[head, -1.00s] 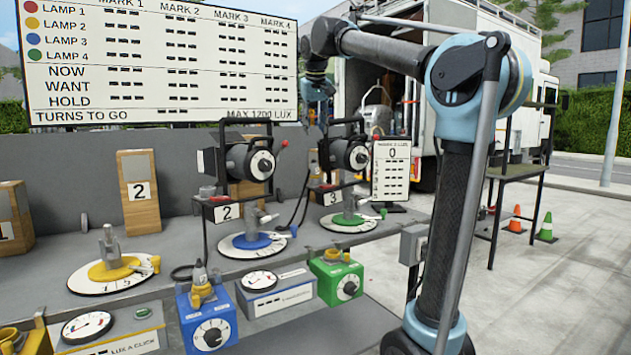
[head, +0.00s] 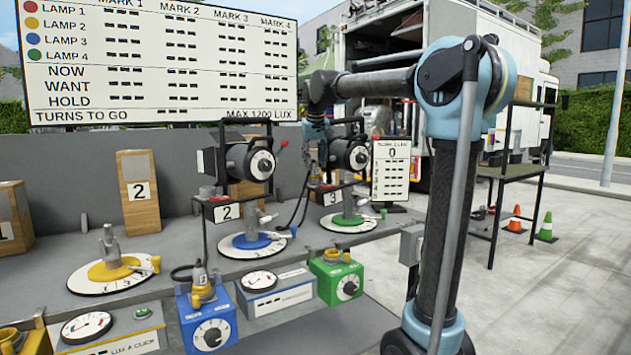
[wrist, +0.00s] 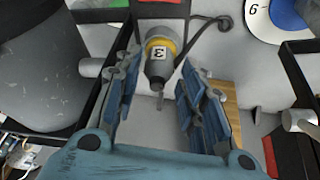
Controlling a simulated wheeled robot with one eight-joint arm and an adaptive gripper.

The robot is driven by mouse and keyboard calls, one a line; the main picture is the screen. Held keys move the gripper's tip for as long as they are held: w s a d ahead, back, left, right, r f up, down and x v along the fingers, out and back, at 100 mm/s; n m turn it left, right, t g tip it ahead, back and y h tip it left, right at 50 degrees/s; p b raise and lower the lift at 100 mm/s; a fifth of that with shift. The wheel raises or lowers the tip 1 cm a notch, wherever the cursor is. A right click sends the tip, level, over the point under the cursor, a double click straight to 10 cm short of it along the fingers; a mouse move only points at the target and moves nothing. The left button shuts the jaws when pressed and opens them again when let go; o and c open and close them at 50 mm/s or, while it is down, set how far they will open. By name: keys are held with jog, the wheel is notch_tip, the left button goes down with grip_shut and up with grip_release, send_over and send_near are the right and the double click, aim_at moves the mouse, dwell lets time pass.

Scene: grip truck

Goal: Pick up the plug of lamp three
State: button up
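The plug marked 3 (wrist: 158,60) shows in the wrist view, a grey body with a yellow band, a white label and a thin pin pointing toward my palm. Its black cable (wrist: 222,28) loops off to the right. My gripper (wrist: 158,68) is open, with one finger on each side of the plug in this view and visible gaps; how deep the plug sits between them I cannot tell. In the head view my gripper (head: 318,140) is down behind lamp three (head: 350,154), and this plug is hidden there.
Lamp two (head: 250,160) stands left of lamp three on the grey bench. Black frame bars (wrist: 105,90) run close beside my gripper. A blue box (head: 208,325) with another plug (head: 201,285) and a green box (head: 338,285) stand in front. Open pavement lies right.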

aim_at(315, 172)
jog(key=shift+x, duration=1.5)
grip_shut()
jog(key=shift+r, duration=0.1)
